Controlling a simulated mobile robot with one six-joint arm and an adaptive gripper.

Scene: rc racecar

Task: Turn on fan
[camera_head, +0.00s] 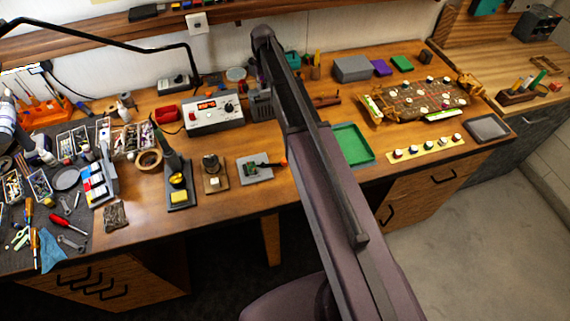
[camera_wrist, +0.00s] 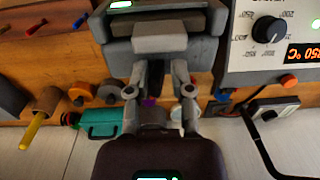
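A dark grey boxy unit, which looks like the fan (camera_head: 262,104), stands right of the white digital station in the head view, partly behind my arm. In the wrist view the fan (camera_wrist: 205,50) fills the top middle, with a lighter grey block on its near side and a small green-lit strip at its top left. My gripper (camera_wrist: 158,72) reaches up towards it in the wrist view. Its two fingers are apart with a gap between them, and nothing shows held. The tips overlap the unit's edge; I cannot tell whether they touch it. My arm hides the gripper in the head view.
The white station with red digits (camera_head: 212,113) stands close beside the fan; it shows upside down in the wrist view (camera_wrist: 268,50). A teal box (camera_wrist: 100,118) lies behind. A green tray (camera_head: 350,145) and a grey box (camera_head: 351,69) are to the right.

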